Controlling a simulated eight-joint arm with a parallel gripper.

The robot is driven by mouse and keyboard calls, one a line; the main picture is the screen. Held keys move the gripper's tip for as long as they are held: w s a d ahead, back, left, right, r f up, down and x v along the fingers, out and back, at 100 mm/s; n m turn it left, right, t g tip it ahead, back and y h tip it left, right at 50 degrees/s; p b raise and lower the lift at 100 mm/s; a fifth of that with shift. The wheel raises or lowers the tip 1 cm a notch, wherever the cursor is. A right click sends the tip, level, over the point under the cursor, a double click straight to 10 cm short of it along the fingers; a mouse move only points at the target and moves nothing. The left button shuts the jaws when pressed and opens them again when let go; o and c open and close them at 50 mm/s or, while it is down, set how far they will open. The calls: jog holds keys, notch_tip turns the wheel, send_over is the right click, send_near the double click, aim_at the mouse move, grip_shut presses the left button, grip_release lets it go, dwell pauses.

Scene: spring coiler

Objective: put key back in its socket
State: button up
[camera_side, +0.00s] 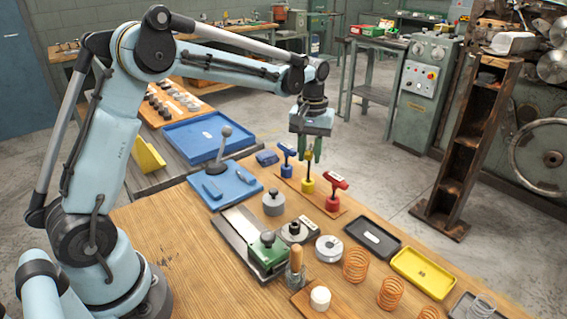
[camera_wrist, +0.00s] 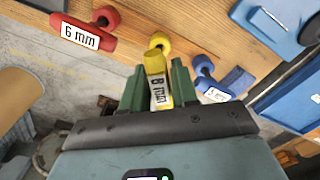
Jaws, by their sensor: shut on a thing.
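The yellow key, labelled 8 mm, is between the green fingers of my gripper (camera_side: 311,152). In the wrist view the yellow key (camera_wrist: 155,78) shows its handle and white label between the two fingers (camera_wrist: 157,88). The gripper is shut on it, fingers pointing down. In the side view the key sits above the yellow socket (camera_side: 307,187), the middle one on a wooden block (camera_side: 322,208). The yellow socket also shows in the wrist view (camera_wrist: 160,42), just beyond the key. Whether the key's tip is inside the socket I cannot tell.
A red key labelled 6 mm (camera_side: 334,183) and a blue key (camera_side: 287,152) stand in sockets on either side, close to my fingers. Bare bench top shows at front left.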

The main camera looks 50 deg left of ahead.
jog(key=shift+f, duration=1.8)
dwell(1.4)
jog(key=o, duration=1.3)
jog(key=shift+r, duration=0.1)
jog(key=shift+r, duration=5.5)
